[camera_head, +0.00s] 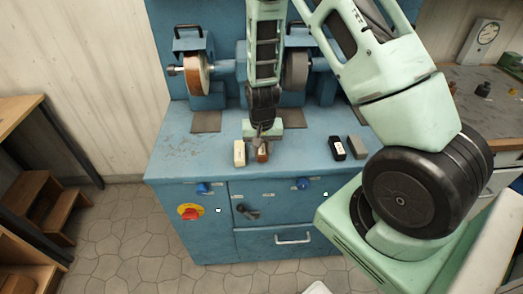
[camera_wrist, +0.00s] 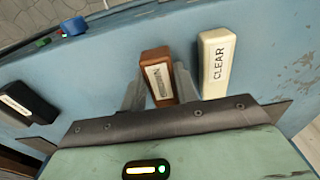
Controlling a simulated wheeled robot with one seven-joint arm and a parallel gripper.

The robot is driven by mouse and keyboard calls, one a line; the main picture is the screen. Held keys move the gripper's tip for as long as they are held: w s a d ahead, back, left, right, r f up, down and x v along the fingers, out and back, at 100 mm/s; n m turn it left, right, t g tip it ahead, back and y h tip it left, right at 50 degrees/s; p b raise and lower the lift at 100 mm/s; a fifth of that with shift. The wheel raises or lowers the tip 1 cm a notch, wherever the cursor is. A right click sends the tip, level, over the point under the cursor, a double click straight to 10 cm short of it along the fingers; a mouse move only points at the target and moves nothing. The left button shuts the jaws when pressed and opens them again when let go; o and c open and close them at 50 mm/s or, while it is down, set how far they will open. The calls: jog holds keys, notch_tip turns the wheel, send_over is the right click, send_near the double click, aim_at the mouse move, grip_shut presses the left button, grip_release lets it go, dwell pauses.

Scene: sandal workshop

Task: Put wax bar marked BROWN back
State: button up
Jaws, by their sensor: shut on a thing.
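The brown wax bar (camera_head: 262,152) is at the front of the blue bench top, just right of the white bar. In the wrist view the brown bar (camera_wrist: 157,70) has a pale label, too small to read surely. My gripper (camera_head: 264,138) points down over the bench, and its fingers (camera_wrist: 160,88) are shut on the brown bar, one on each side. I cannot tell whether the bar touches the bench or is slightly above it.
A white bar marked CLEAR (camera_wrist: 217,62) stands close beside the brown one. A black bar (camera_head: 337,148) and a grey bar (camera_head: 357,147) stand further right. Buffing wheels (camera_head: 196,75) are behind. The bench's left top (camera_head: 190,150) is clear.

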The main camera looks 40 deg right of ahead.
jog(key=shift+f, duration=0.6)
jog(key=shift+f, duration=0.2)
jog(key=o, duration=1)
jog(key=shift+c, duration=0.2)
jog(key=shift+r, duration=0.15)
